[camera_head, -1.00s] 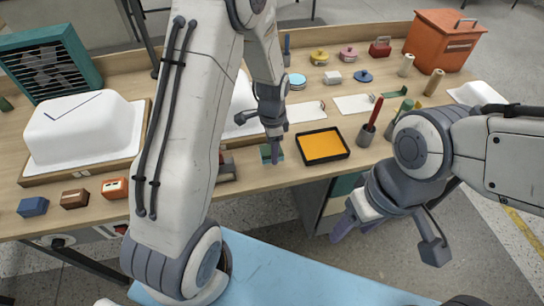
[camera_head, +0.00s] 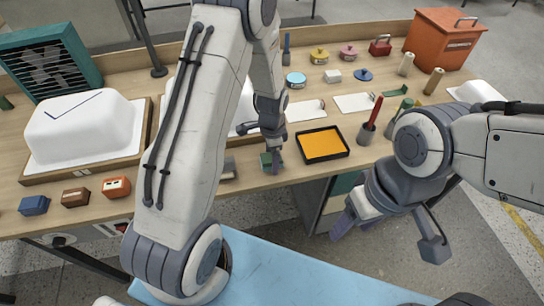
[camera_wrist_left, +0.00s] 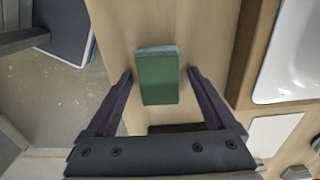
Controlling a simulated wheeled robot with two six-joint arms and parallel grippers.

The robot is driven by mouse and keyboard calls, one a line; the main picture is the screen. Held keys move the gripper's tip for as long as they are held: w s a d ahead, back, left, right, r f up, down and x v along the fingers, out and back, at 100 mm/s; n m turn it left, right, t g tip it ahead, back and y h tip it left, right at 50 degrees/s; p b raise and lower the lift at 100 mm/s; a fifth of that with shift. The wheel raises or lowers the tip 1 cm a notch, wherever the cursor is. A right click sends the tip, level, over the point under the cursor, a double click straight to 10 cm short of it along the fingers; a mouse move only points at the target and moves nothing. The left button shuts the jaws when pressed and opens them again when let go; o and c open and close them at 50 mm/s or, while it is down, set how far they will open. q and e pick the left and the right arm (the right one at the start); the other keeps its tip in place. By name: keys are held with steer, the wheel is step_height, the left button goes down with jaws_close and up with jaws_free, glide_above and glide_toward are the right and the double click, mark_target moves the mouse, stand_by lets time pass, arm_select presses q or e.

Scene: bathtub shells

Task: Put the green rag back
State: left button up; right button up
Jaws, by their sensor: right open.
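A small green block-like piece (camera_head: 265,161), which looks like the folded green rag, lies on the wooden bench near its front edge. In the left wrist view the green piece (camera_wrist_left: 157,80) has a pale blue end and lies between the fingers. My left gripper (camera_head: 272,160) is right over it. In the left wrist view, my left gripper (camera_wrist_left: 162,75) is open, with a gap on each side of the piece. My right gripper (camera_head: 347,223) is open and empty, off the front of the bench on the right.
A black tray with an orange inside (camera_head: 323,145) lies just right of the green piece. A grey cup with a red-handled tool (camera_head: 367,134) stands farther right. White shells (camera_head: 80,130) on wooden boards fill the left. Small blocks (camera_head: 75,197) line the front left edge.

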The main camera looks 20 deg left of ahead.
arm_select(q)
step_height(320, 180, up, 12)
steer(key=s+d+r+n, duration=0.1)
steer(key=s+d+r, duration=0.5)
steer(key=s+d, duration=0.25)
steer(key=s+d+r+n, duration=0.1)
steer(key=s+d, duration=0.1)
steer(key=s, duration=0.5)
steer(key=s+d+r+n+h, duration=0.1)
steer(key=s+d+r+n, duration=0.1)
steer(key=s, duration=0.6)
steer(key=shift+s+d, duration=0.25)
steer(key=shift+d, duration=0.35)
